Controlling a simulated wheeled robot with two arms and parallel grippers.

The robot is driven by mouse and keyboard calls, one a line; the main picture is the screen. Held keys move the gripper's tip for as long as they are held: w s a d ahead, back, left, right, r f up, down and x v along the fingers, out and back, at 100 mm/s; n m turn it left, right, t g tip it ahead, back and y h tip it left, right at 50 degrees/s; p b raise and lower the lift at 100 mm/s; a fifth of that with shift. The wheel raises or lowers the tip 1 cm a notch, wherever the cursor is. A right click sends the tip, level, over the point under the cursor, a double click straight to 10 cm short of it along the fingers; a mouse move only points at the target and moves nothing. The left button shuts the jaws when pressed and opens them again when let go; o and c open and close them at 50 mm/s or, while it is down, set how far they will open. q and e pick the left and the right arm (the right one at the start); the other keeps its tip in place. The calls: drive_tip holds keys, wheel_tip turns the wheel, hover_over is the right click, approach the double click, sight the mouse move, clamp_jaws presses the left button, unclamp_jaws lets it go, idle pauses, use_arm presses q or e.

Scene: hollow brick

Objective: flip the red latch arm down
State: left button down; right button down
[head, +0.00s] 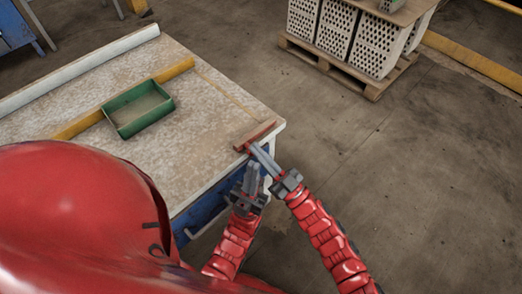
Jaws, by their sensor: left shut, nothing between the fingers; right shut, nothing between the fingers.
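The red latch arm (259,131) looks like a short, dull red bar lying along the table's near right corner. A small brighter red part shows at its left end. My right gripper (254,148) is shut and empty, its fingertips at or just beside the near side of the bar; I cannot tell whether they touch. My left gripper (252,166) is shut and empty, just below the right gripper's fingers, at the table edge. The latch's base and pivot are too small to make out.
The worktable (190,150) has a green tray (139,125) and a yellow strip (175,70) on it. A pale rail (80,66) runs along its far edge. A pallet (345,77) of hollow bricks (338,28) stands behind on the floor.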

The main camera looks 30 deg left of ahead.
drive_tip(key=shift+s+f+n, duration=0.1)
drive_tip(key=shift+f+n, duration=0.2)
drive_tip(key=shift+n, duration=0.2)
wheel_tip(320, 180, up, 4)
drive_tip(key=r+p, duration=0.1)
drive_tip(key=p, duration=0.2)
drive_tip(key=p+v, duration=0.1)
drive_tip(key=v, duration=1)
drive_tip(key=shift+s+a+f, duration=0.2)
drive_tip(key=shift+f, duration=0.15)
drive_tip(key=shift+d, duration=0.1)
